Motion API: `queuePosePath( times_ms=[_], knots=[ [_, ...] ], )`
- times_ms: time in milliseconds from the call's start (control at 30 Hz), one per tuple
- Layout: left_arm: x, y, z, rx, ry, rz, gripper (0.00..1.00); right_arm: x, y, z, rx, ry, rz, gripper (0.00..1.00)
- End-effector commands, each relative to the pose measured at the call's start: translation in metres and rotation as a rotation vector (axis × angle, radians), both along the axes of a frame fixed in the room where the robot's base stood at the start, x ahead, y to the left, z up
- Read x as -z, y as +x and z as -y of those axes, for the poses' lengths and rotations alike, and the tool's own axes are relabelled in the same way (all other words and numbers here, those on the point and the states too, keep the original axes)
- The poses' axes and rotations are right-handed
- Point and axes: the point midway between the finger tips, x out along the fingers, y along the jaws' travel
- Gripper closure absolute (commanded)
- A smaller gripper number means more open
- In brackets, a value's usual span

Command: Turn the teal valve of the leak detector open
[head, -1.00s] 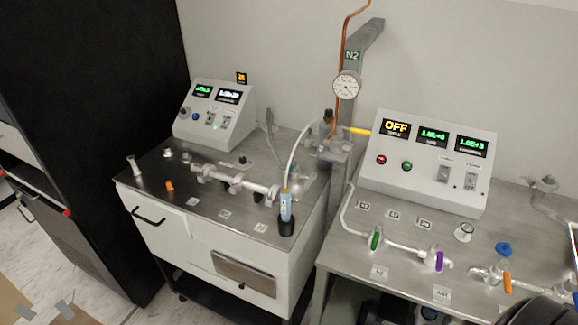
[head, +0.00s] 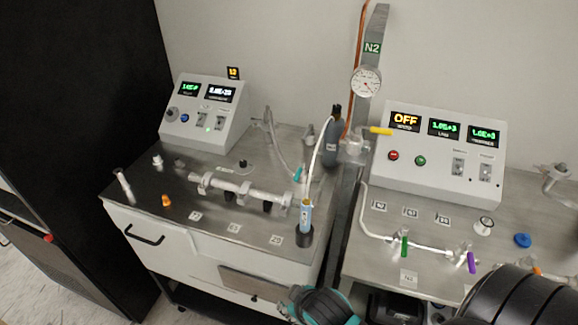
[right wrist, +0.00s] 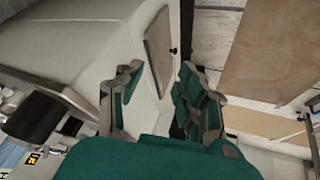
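The leak detector is the white cart (head: 180,240) on the left, with a grey metal top and a sloped display box (head: 204,112). A small teal valve handle (head: 297,174) shows on the fittings near the back right of its top, beside a clear tube. My right gripper (head: 312,300), teal and grey, is low in front of the cart's right front, below the top and well apart from the teal valve. In the right wrist view my right gripper (right wrist: 160,74) has its fingers apart with nothing between them. My left gripper is not in view.
A horizontal pipe manifold (head: 238,187) and a blue tube in a black holder (head: 305,222) stand on the cart top, near the valve. The N2 post (head: 352,200) rises between the cart and the right bench (head: 375,265). The bench carries green and purple valves (head: 404,247).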

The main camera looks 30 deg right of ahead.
Motion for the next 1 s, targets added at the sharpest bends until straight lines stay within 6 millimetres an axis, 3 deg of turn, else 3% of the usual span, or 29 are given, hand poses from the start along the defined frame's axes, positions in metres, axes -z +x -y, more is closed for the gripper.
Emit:
queuePosePath(
  times_ms=[33, 267, 367, 467, 533, 600, 700, 800, 867, 900, 1000],
  knots=[
    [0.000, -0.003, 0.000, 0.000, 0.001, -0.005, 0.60, -0.025, 0.015, -0.001, -0.028, -0.026, 0.070, 0.63],
    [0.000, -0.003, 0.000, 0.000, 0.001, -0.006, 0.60, -0.102, 0.100, -0.016, -0.224, -0.230, 0.436, 0.63],
    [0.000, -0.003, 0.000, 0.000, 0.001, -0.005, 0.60, -0.146, 0.138, -0.031, -0.336, -0.360, 0.632, 0.63],
    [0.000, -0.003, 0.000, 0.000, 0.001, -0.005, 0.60, -0.203, 0.171, -0.058, -0.478, -0.541, 0.872, 0.63],
    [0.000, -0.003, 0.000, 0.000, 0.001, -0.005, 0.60, -0.250, 0.188, -0.086, -0.599, -0.709, 1.071, 0.63],
    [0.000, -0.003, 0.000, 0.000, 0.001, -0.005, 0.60, -0.296, 0.195, -0.122, -0.735, -0.911, 1.284, 0.63],
    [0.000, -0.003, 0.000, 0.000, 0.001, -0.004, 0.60, -0.344, 0.184, -0.179, -0.940, -1.230, 1.582, 0.63],
    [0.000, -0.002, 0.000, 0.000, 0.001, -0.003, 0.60, -0.362, 0.162, -0.232, -1.154, -1.572, 1.854, 0.63],
    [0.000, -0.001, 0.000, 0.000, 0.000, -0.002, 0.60, -0.357, 0.147, -0.257, -1.293, -1.783, 2.001, 0.63],
    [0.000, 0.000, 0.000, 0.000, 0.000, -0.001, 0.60, -0.349, 0.139, -0.269, 1.373, 1.897, -2.060, 0.63],
    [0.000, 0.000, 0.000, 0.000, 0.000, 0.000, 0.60, -0.312, 0.128, -0.281, 1.230, 1.664, -1.663, 0.63]
  ],
)
